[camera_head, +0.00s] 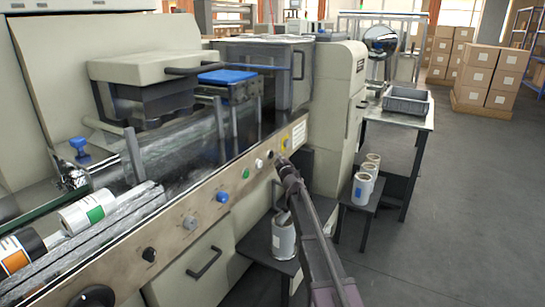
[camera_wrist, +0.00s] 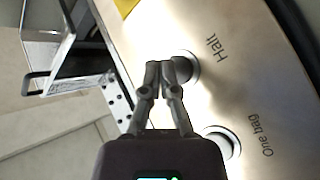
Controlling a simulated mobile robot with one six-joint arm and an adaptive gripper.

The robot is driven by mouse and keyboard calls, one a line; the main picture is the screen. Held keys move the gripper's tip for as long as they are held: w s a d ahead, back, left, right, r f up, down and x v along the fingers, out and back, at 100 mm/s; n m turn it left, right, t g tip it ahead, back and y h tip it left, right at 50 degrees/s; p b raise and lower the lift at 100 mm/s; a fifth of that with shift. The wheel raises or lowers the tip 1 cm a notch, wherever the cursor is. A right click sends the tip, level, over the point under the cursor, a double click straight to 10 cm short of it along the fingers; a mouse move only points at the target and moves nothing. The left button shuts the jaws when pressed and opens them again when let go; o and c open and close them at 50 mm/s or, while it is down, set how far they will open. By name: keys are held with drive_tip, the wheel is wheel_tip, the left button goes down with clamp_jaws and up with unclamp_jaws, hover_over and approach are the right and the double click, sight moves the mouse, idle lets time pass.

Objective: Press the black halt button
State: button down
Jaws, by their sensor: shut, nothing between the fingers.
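The black halt button (camera_wrist: 184,68) shows in the wrist view beside the printed word "Halt", in a pale ring on the metal panel (camera_wrist: 235,90). My gripper (camera_wrist: 159,65) is shut and empty, its fingertips just left of the button and partly overlapping it in the picture. I cannot tell whether they touch it. In the head view my gripper (camera_head: 279,160) is at the far end of the machine's control panel (camera_head: 170,235), close beside a small dark button (camera_head: 270,154).
A button labelled "One bag" (camera_wrist: 222,143) lies near the halt button. Other panel controls include a blue knob (camera_head: 222,197) and a black knob (camera_head: 149,254). A stand with rolls (camera_head: 362,188) and a table with a grey crate (camera_head: 407,100) stand right. The right floor is open.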

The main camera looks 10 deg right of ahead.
drive_tip(key=shift+s+d, duration=0.1)
drive_tip(key=shift+s+d, duration=0.7)
drive_tip(key=shift+d, duration=0.3)
drive_tip(key=shift+s+d, duration=0.7)
drive_tip(key=shift+d, duration=0.25)
